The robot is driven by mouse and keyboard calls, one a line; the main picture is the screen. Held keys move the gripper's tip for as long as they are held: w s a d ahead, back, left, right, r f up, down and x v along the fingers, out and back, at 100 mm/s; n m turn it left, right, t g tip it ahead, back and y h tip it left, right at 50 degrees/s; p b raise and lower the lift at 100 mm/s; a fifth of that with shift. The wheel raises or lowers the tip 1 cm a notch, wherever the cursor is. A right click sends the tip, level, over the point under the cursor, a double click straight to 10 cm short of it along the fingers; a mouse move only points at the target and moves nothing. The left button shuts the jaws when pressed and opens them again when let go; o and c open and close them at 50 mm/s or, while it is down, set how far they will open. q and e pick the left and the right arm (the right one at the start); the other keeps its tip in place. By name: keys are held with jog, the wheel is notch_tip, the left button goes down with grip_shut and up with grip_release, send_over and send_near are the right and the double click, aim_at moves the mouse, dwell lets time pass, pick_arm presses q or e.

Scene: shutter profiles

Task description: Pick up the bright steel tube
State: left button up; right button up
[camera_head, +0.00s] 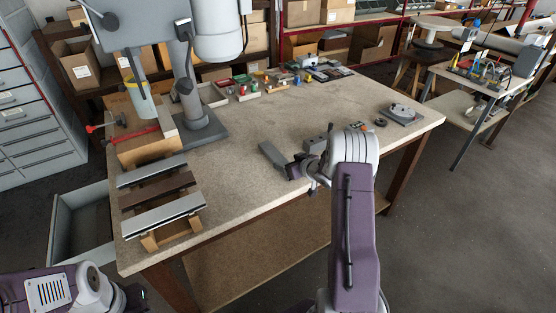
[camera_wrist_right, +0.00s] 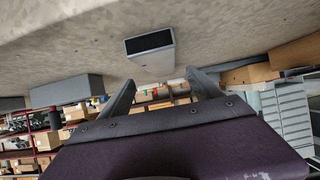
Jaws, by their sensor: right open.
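A short grey steel tube (camera_head: 272,154) lies flat on the workbench, just left of my right gripper (camera_head: 295,168) in the head view. In the right wrist view its dark open end (camera_wrist_right: 150,42) faces the camera. My right gripper (camera_wrist_right: 162,90) is open; its two fingers stand apart, with the tube beyond the gap between them and nothing held. In the head view the right wrist hides part of the gripper. My left arm is at the bottom left, and only a dark part of its gripper (camera_head: 132,297) shows, off the bench; its jaws are unclear.
A wooden rack (camera_head: 150,240) with two bright profiles and a brown one stands at the bench's left. Behind it is a drill press (camera_head: 205,130). A grey block (camera_wrist_right: 68,90) shows left in the wrist view.

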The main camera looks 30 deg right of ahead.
aim_at(278, 158)
jog(key=shift+w+f, duration=0.35)
jog(key=shift+w, duration=0.15)
jog(key=shift+w+a+f, duration=0.15)
jog(key=shift+w+a, duration=0.1)
jog(key=shift+w, duration=0.3)
jog(key=x, duration=0.4)
jog(key=shift+w+d, duration=0.1)
jog(key=shift+w, duration=0.3)
jog(key=shift+c, duration=0.9)
grip_shut()
